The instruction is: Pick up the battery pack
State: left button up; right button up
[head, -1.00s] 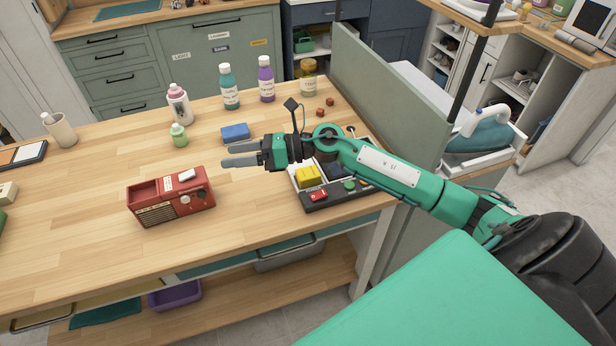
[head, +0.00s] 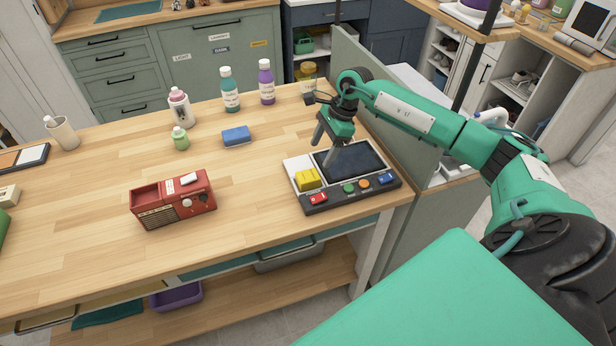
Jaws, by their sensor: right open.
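No object is clearly labelled as a battery pack. A yellow block (head: 307,179) sits on the left part of a white and dark console (head: 305,207) with a dark screen and coloured buttons. A blue block (head: 236,135) lies alone on the table, and a red radio-like box (head: 173,201) with an open top recess stands at left. I cannot tell which of these is the pack. My right gripper (head: 324,155) points down, open and empty, over the console's back left part, just behind and right of the yellow block. My left gripper is out of view.
Bottles (head: 230,90), a small green bottle (head: 180,139) and a yellow-lidded jar (head: 308,78) stand toward the back of the wooden table (head: 90,240). A green-grey partition (head: 372,92) rises along the right edge. The table between radio and console is clear.

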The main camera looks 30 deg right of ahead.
aim_at(309, 175)
jog(key=x, duration=0.3)
jog(key=shift+a+f+p, duration=0.1)
jog(key=shift+f+p, duration=0.05)
jog(key=shift+p, duration=0.25)
jog(key=shift+a+f+p, duration=0.3)
jog(key=shift+p, duration=0.1)
jog(key=p+x, duration=0.2)
jog(key=x, duration=0.2)
jog(key=shift+s+a+r+p, duration=0.1)
jog(key=shift+a+p, duration=0.1)
jog(key=shift+p, duration=0.1)
jog(key=shift+f, duration=0.4)
jog(key=shift+c, duration=0.2)
jog(key=c, duration=1.1)
jog(key=shift+r, duration=0.15)
jog(key=shift+c, duration=0.2)
